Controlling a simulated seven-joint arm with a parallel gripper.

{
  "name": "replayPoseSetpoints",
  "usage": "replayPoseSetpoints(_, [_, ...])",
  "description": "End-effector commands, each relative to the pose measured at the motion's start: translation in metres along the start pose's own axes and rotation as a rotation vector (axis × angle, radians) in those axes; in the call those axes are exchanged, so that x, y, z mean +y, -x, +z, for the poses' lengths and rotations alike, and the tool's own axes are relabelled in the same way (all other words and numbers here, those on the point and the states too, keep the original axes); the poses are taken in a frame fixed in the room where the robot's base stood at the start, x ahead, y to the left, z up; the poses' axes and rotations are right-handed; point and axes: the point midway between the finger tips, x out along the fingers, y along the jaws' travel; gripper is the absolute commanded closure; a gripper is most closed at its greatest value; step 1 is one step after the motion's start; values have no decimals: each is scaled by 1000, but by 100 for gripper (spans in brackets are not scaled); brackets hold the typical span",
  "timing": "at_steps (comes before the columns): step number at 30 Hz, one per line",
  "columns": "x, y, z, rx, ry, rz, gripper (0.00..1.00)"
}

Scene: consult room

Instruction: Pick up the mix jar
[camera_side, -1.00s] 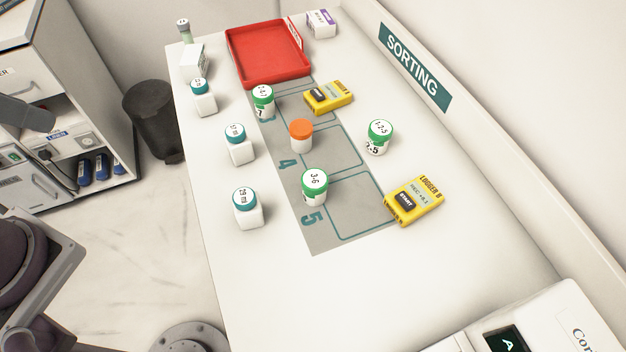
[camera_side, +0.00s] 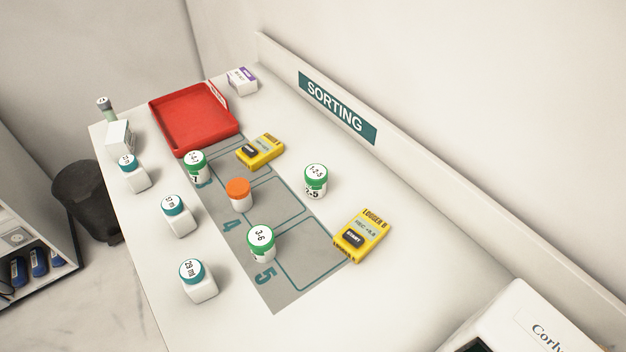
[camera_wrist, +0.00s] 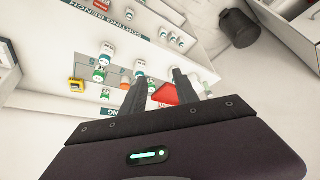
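No jar's label reads "mix" in these frames, so I cannot tell which is the mix jar. An orange-lidded white jar (camera_side: 239,195) with no readable label stands upright on the grey numbered mat. Green-lidded jars marked 3-6 (camera_side: 261,243) and 2-4-7 (camera_side: 196,166) stand at the mat, and one marked 1-2-5 (camera_side: 316,181) stands to its right. Teal-lidded bottles (camera_side: 198,281) stand in a row left of the mat. My gripper (camera_wrist: 159,76) shows only in the wrist view, fingers apart, with no held object visible. The bench jars appear beyond its fingers.
A red tray (camera_side: 180,130) lies at the bench's far end, with a small white box (camera_side: 242,81) beside it. Two yellow loggers (camera_side: 363,236) lie at the mat's right side. A raised back wall carries the SORTING sign (camera_side: 338,107). A dark bin (camera_side: 88,200) stands on the floor.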

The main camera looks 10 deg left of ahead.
Motion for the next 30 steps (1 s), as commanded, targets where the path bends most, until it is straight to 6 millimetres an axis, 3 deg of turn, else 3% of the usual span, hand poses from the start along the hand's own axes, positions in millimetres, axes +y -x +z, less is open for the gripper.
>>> replayPoseSetpoints(11, [0,0,0,0,0,0,64])
replayPoseSetpoints(16, [0,0,0,0,0,0,33])
replayPoseSetpoints(24, [0,0,-1,-1,-4,0,33])
replayPoseSetpoints(27, [5,-3,-15,-28,-90,6,33])
replayPoseSetpoints(30, [23,-18,-52,-87,-326,34,33])
